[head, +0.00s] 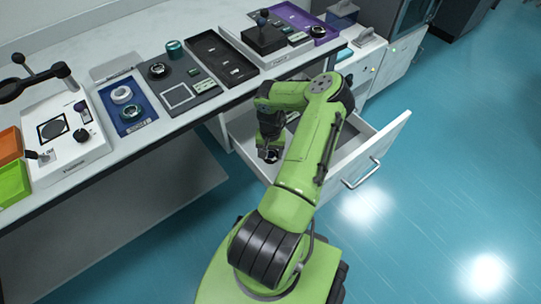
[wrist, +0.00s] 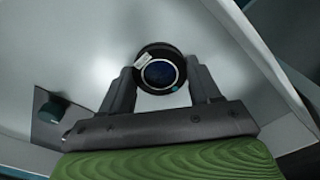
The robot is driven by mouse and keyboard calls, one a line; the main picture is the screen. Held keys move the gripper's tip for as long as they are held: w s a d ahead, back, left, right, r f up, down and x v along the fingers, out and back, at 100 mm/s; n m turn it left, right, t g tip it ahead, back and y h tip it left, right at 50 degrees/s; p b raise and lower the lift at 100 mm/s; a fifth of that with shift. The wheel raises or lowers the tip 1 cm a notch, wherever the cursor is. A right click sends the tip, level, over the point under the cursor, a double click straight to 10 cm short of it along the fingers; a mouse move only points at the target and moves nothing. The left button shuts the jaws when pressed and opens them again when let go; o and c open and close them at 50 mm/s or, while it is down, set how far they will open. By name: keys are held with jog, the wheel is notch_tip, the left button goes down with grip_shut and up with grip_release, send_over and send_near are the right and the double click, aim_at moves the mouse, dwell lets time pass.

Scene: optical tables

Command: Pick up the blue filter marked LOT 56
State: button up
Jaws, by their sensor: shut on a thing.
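A round filter (wrist: 160,74) with a dark blue centre, a pale inner ring and a black rim is between the fingers of my gripper (wrist: 163,82) in the wrist view. A small white label sits on its rim, too small to read, and a small teal mark is at its lower right. My gripper is shut on this filter, inside or just over the open white drawer (head: 362,150). In the head view my gripper (head: 270,153) is low in the drawer, with a dark round thing at its tip. Whether the filter touches the drawer floor I cannot tell.
A small teal-topped item (wrist: 54,108) on a dark patch lies left of my gripper in the drawer. The drawer walls are close around. Above stands a bench with a blue tray (head: 128,128), a black tray (head: 222,60) and a purple tray (head: 296,17). The floor at right is clear.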

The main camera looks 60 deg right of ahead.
jog(key=shift+c, duration=0.9)
